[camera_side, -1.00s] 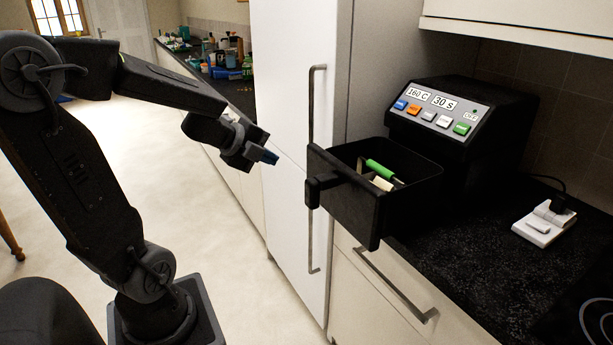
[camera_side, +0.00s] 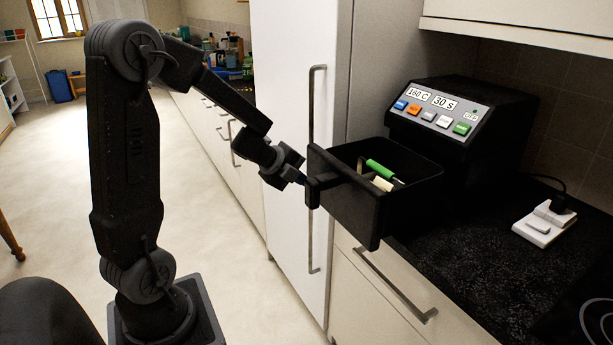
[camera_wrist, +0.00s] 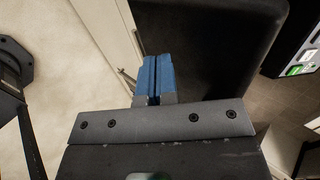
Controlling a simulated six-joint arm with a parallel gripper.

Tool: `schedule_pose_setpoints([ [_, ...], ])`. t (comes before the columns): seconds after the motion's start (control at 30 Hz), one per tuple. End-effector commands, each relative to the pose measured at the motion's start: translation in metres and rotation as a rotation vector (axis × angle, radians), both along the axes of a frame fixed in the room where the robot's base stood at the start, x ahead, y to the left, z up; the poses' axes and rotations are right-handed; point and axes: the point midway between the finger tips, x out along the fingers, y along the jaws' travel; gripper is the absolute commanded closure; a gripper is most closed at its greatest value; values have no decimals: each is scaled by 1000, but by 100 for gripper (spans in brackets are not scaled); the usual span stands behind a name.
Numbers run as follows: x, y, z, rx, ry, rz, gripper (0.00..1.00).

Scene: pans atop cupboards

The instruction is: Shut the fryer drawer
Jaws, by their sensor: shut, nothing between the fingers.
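The black fryer (camera_side: 470,125) stands on the dark counter, with a sloped panel of coloured buttons. Its black drawer (camera_side: 410,205) is pulled out toward my arm and holds a green-handled item (camera_side: 379,169) and a pale piece (camera_side: 382,184). The drawer's handle (camera_side: 318,188) sticks out of its front. My gripper (camera_side: 302,181) is shut and empty, its tips right at the handle; I cannot tell whether they touch it. In the wrist view my blue fingertips (camera_wrist: 153,78) are together, with the dark drawer (camera_wrist: 205,40) just beyond them.
A white fridge (camera_side: 290,110) stands behind the drawer to the left. A cupboard with a bar handle (camera_side: 395,288) lies below the counter. A white socket block (camera_side: 544,223) and a hob edge (camera_side: 595,320) are on the counter at the right.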

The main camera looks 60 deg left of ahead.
Motion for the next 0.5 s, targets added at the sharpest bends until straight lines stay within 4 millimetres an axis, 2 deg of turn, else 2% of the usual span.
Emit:
schedule_pose_setpoints([
  [0.2, 17, 0, 0, 0, 1, -1, 100],
  [0.5, 18, 0, 0, -1, 2, 1, 100],
])
